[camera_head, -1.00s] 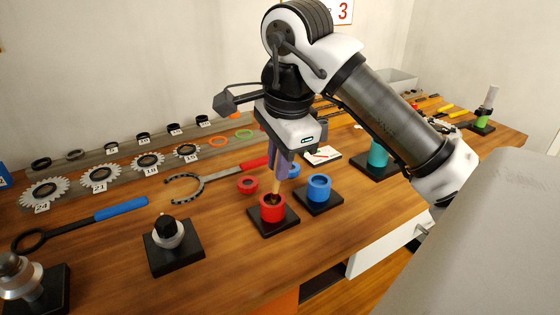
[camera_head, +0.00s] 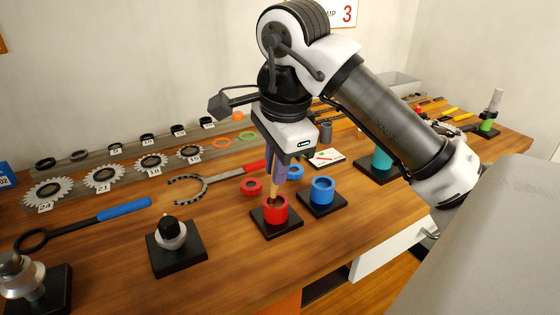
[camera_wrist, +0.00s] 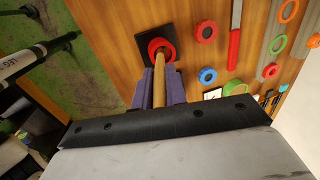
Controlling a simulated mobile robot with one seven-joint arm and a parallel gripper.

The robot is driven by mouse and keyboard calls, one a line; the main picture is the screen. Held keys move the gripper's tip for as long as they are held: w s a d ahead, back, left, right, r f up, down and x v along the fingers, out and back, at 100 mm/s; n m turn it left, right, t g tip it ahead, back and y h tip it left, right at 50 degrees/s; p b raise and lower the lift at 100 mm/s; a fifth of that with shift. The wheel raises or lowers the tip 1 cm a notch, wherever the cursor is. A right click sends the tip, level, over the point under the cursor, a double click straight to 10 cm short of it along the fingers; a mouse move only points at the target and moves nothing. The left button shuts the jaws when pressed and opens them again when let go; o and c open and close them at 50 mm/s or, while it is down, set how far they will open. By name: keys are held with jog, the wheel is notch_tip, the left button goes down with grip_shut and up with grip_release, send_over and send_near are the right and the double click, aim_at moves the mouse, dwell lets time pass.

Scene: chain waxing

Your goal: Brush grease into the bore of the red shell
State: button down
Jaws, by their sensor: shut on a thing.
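The red shell (camera_head: 276,211) stands upright on a black square base (camera_head: 291,225) near the middle of the bench. My gripper (camera_head: 273,178) is above it, shut on a brush with a wooden handle (camera_head: 274,190). The brush points down into the bore of the red shell, and its lower end is hidden by the shell's wall. In the wrist view the handle (camera_wrist: 160,84) runs between the purple fingers to the red shell (camera_wrist: 154,46); the bristles cannot be made out there.
A blue shell (camera_head: 322,190) on its own black base stands close on the right. A red ring (camera_head: 252,186) and a blue ring (camera_head: 295,172) lie behind. A black-and-silver part (camera_head: 171,233) stands on a base to the left. A red-handled tool (camera_head: 215,181) lies behind left.

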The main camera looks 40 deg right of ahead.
jog(key=shift+d, duration=0.1)
dwell(0.3)
jog(key=shift+s+d, duration=0.3)
jog(key=shift+d, duration=0.55)
jog(key=shift+w+a, duration=0.1)
jog(key=shift+w, duration=0.05)
jog(key=shift+w+a, duration=0.55)
jog(key=shift+w, duration=0.1)
jog(key=shift+r, duration=0.15)
jog(key=shift+r+p, duration=2.55)
jog(key=shift+r, duration=0.9)
